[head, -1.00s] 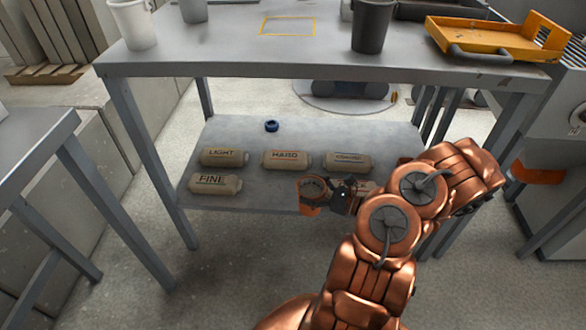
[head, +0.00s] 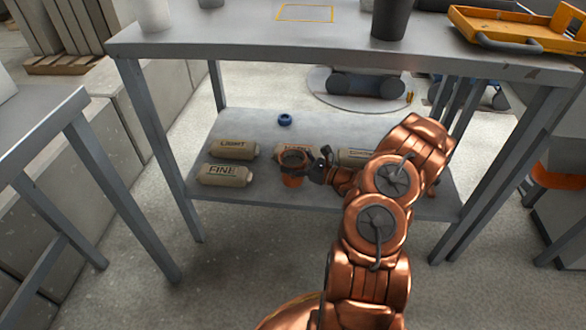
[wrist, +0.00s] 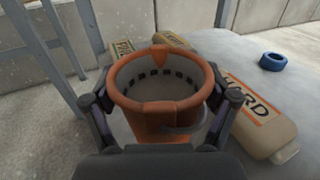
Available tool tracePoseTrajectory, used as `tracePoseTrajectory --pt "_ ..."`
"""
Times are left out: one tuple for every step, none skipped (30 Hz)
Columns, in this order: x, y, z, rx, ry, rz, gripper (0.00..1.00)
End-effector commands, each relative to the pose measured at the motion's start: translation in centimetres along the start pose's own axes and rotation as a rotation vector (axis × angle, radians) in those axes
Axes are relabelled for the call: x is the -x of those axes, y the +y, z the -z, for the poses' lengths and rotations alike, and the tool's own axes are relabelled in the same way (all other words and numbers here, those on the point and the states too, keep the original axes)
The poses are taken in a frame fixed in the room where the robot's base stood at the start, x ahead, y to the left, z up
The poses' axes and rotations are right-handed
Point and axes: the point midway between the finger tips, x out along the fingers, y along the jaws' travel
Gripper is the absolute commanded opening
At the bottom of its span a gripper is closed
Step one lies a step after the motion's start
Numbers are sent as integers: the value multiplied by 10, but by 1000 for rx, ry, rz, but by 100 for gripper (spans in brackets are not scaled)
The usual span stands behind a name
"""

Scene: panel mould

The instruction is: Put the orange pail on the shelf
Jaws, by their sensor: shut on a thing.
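The orange pail (head: 292,179) is upright between the fingers of my gripper (head: 296,164). In the wrist view the pail (wrist: 163,124) shows its open top and pale inside, with a finger of my gripper (wrist: 163,103) closed on each side. The lower shelf (head: 262,121) of the grey table is a grey board. My gripper holds the pail over the front part of this shelf, in front of the HARD bag. I cannot tell whether the pail's bottom touches the shelf.
On the shelf lie tan bags: LIGHT (head: 233,148), FINE (head: 224,175), HARD (wrist: 256,112) and one partly behind my arm (head: 355,157). A blue ring (head: 285,119) lies farther back. The tabletop (head: 235,38) is above, and a table leg (head: 150,150) stands at left.

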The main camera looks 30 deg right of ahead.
Motion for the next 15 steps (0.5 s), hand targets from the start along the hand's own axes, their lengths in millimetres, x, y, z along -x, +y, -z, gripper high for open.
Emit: tracePoseTrajectory --pt "1 0 8 -1 1 1 16" --pt "1 0 13 -2 1 1 16" --pt "1 1 19 -2 2 -1 16" --pt "1 1 23 -3 2 -1 16" --pt "1 0 26 -3 1 0 16" --pt "1 0 29 -3 0 0 16" --pt "0 1 30 -2 -1 0 16" --pt "0 1 31 -1 -1 0 16" --pt "0 1 30 0 -2 -1 16" --pt "0 0 29 0 -2 0 16" --pt "0 0 29 0 -2 0 16" --pt "0 0 29 0 -2 0 16" --pt "0 0 29 0 -2 0 16" --pt "0 0 29 0 -2 0 16" --pt "0 0 29 0 -2 0 16"
